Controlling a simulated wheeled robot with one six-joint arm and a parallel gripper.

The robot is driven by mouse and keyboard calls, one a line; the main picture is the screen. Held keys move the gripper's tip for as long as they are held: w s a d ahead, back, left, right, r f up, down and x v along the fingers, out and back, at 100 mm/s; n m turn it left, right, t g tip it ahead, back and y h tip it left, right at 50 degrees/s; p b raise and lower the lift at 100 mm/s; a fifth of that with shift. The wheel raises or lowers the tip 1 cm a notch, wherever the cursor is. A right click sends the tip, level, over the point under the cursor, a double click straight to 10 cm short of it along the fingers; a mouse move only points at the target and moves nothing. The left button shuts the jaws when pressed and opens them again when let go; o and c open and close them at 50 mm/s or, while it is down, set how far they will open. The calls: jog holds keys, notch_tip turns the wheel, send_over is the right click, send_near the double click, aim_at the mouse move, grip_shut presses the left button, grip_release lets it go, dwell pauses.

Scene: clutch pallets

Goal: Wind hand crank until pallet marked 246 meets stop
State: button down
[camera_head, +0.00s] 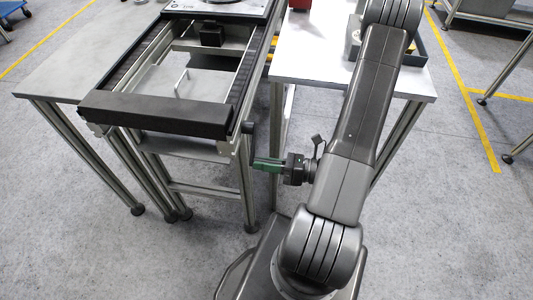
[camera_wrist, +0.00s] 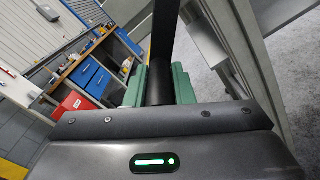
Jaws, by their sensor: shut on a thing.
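The conveyor (camera_head: 140,68) has two dark rails. A pale pallet (camera_head: 232,8) lies across its far end, cut off by the top of the head view. Its small marking is too small to read surely. A black bar (camera_head: 155,113) spans the near end, well apart from the pallet; I cannot tell if it is the stop. The hand crank (camera_head: 247,128) is at the conveyor's right side, near the front. My gripper (camera_head: 266,164) is shut on its dark handle, which stands between the green fingers in the wrist view (camera_wrist: 160,75). The head view mostly hides the grip.
A grey table (camera_head: 60,75) stands on the left, a white table (camera_head: 310,62) on the right. The wrist view shows a bench with blue drawers (camera_wrist: 85,73) and a red box (camera_wrist: 72,104).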

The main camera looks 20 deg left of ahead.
jog(key=r+m+p, duration=0.1)
jog(key=s+r+m+p, duration=0.1)
jog(key=m, duration=0.1)
jog(key=s+r+m+p, duration=0.1)
jog(key=r+p, duration=0.1)
jog(key=shift+s+d, duration=0.1)
jog(key=shift+d, duration=0.15)
jog(key=shift+r, duration=0.1)
dwell(0.4)
jog(key=c, duration=1.3)
grip_release()
jog(key=shift+s, duration=0.1)
jog(key=shift+o, duration=0.2)
jog(key=v, duration=1.3)
jog(key=shift+d+b, duration=0.3)
jog(key=shift+d, duration=0.1)
